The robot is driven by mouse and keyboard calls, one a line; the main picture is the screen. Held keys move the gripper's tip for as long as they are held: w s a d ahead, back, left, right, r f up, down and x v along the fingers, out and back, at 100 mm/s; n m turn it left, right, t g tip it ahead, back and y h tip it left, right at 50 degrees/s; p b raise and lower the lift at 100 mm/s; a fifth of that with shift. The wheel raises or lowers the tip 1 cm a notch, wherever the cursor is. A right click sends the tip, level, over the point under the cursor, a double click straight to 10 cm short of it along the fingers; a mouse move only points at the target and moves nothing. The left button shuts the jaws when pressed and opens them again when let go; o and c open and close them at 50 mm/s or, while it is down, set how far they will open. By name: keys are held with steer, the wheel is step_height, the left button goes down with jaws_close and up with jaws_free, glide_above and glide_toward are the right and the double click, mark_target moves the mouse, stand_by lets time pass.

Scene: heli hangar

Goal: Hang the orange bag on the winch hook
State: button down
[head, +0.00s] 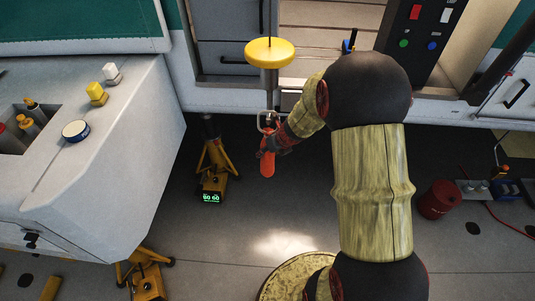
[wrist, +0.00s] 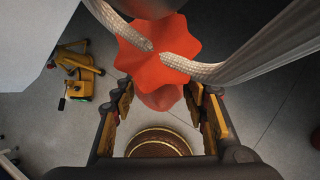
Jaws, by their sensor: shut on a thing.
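The orange bag (head: 267,164) hangs below my gripper (head: 272,145) in the head view. In the wrist view the bag (wrist: 150,50) has a gathered, star-shaped top, and a pale rope loop (wrist: 205,72) comes out of it toward the camera. My gripper (wrist: 163,95) is shut on the bag, with a finger on each side. A yellow disc on a grey shaft, seemingly the winch hook's fitting (head: 269,54), hangs just above the bag. The shaft's lower end is close to the rope loop (head: 266,117). I cannot tell whether the hook passes through the loop.
A yellow stand (head: 215,160) with a green-lit display is left of the bag. A white bench (head: 120,140) with knobs and bottles fills the left. A red can (head: 439,200) stands on the floor at right. Open floor lies below the bag.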

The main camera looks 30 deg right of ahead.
steer(key=shift+w+d+f, duration=0.1)
steer(key=shift+w+d, duration=0.4)
steer(key=shift+w, duration=0.25)
steer(key=shift+w+d+f+b, duration=0.1)
steer(key=shift+w+f+b, duration=0.05)
steer(key=shift+f+b, duration=0.2)
steer(key=shift+w+d+f+b, duration=0.1)
steer(key=shift+f+b, duration=0.1)
steer(key=shift+f, duration=0.2)
steer(key=shift+w+d+f+b, duration=0.1)
steer(key=shift+w+f+b, duration=0.1)
steer(key=shift+f+b, duration=0.6)
